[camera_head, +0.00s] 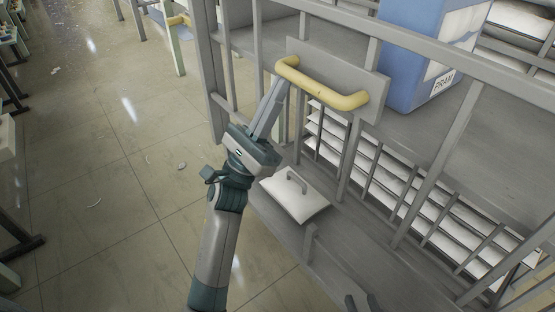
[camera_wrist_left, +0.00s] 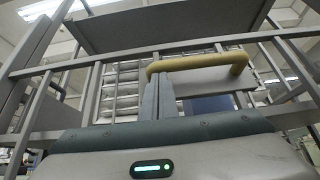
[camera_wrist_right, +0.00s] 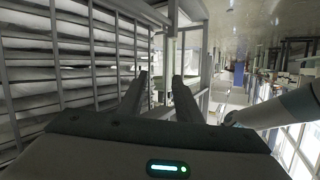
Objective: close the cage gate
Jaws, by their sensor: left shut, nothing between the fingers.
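The grey barred cage gate (camera_head: 350,172) carries a plate with a yellow bar handle (camera_head: 325,87). The handle also shows in the left wrist view (camera_wrist_left: 205,62). Whether the gate is fully against its frame cannot be told. My left gripper (camera_head: 283,72) is shut and empty, its fingertips at the handle's left end; contact is not clear. Its fingers also show just under the handle in the left wrist view (camera_wrist_left: 158,85). My right gripper (camera_head: 362,303) shows only at the bottom edge; in the right wrist view its fingers (camera_wrist_right: 160,85) are apart with nothing between them.
A blue box (camera_head: 410,50) stands on the cage shelf behind the handle. A white plate with a grey handle (camera_head: 297,195) lies on the lower ledge. White slatted stacks (camera_head: 430,210) are behind the bars. Open tiled floor (camera_head: 110,170) lies to the left.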

